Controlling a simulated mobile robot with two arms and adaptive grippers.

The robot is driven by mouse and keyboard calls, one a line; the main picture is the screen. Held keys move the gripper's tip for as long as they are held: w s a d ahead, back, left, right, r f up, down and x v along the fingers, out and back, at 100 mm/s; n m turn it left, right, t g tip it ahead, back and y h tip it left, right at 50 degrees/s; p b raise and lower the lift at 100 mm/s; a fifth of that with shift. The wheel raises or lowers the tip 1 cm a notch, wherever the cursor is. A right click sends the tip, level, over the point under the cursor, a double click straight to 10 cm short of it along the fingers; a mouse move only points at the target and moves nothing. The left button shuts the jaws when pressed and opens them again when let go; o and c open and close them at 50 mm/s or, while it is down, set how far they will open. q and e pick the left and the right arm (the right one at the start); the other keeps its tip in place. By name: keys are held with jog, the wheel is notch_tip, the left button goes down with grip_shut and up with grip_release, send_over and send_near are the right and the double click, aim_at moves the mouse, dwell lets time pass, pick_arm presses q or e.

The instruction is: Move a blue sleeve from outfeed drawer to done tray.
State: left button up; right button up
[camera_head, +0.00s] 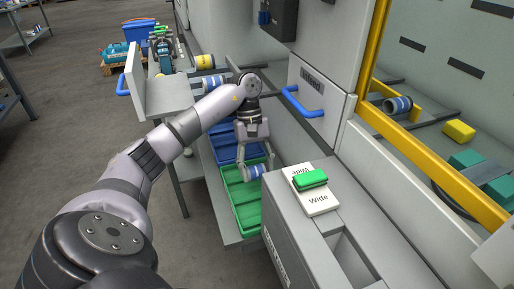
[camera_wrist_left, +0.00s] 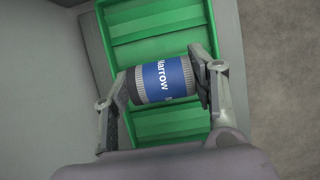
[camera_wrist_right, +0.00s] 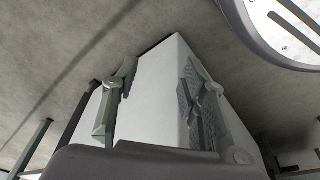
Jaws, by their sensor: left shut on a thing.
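The blue sleeve (camera_head: 257,171), a cylinder with ribbed grey ends and a blue "Narrow" label, is held across the fingers of my left gripper (camera_head: 255,160). In the left wrist view, the sleeve (camera_wrist_left: 165,80) lies between both fingers, over a green tray (camera_wrist_left: 160,20). That green tray (camera_head: 241,196) is on a low shelf in the head view, with a blue tray (camera_head: 226,152) behind it. The grey drawer (camera_head: 160,98) with a blue handle is pulled out at the left. My right gripper (camera_wrist_right: 155,95) has its fingers apart and nothing visibly held.
A yellow-banded sleeve (camera_head: 204,62) lies near the open drawer. Another blue-labelled sleeve (camera_head: 397,104) is behind the yellow frame (camera_head: 374,60). A green block (camera_head: 310,179) sits on a "Wide" card (camera_head: 317,200) on the grey cabinet.

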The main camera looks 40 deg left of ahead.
pick_arm(q)
jog(key=shift+f+b, duration=0.35)
jog(key=shift+f, duration=0.4)
jog(key=shift+f+b, duration=0.7)
jog(key=shift+f, duration=0.3)
jog(key=shift+f+b, duration=0.65)
jog(key=shift+f, duration=0.4)
jog(key=shift+f+b, duration=0.6)
jog(key=shift+b, duration=0.1)
pick_arm(e)
notch_tip(320, 180, up, 14)
jog(key=t, duration=0.1)
jog(key=shift+s+d+r, duration=0.2)
jog(key=shift+s, duration=0.15)
pick_arm(q)
jog(key=o, duration=1.4)
jog(key=shift+v, duration=3.8)
